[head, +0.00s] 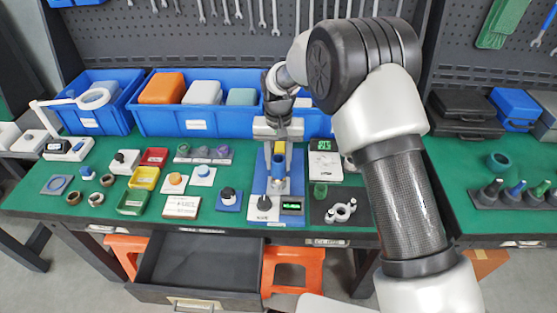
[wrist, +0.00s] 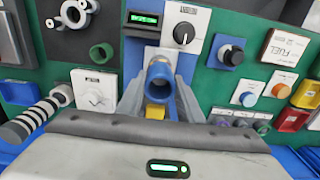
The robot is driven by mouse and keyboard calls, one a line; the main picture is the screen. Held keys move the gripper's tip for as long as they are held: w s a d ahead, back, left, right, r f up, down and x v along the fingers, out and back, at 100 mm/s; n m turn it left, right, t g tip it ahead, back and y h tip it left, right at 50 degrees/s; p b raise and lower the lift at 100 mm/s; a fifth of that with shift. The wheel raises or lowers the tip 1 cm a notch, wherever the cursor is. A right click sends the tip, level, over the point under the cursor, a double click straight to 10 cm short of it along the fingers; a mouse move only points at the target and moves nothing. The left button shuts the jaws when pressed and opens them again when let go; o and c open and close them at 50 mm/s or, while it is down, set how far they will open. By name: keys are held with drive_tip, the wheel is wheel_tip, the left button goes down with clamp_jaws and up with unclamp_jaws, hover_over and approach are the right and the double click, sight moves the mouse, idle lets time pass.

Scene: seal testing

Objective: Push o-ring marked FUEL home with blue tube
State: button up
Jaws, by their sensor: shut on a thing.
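A blue tube (wrist: 159,80) is between the two fingers of my gripper (wrist: 157,98) in the wrist view, its open end showing. In the head view the tube (head: 279,172) is upright below my gripper (head: 278,150), over the blue test stand (head: 258,185). I cannot tell whether its lower end touches the stand. A card lettered FUEL (wrist: 288,48) shows in the wrist view; it looks like the white card (head: 181,207) in the head view. No o-ring shows at the tube; whatever is under it is hidden.
Left of the stand are knobs, coloured trays and loose rings (head: 96,199) on the green bench (head: 75,212). On the right is a dark mat with a grey ringed part (head: 341,211). Blue bins (head: 200,122) line the back. An open drawer (head: 200,265) juts out below.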

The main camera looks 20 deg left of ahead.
drive_tip(key=shift+f+b, duration=0.65)
drive_tip(key=shift+f, duration=0.5)
drive_tip(key=shift+r, duration=0.2)
wheel_tip(320, 180, up, 9)
drive_tip(key=p, duration=0.5)
idle(0.3)
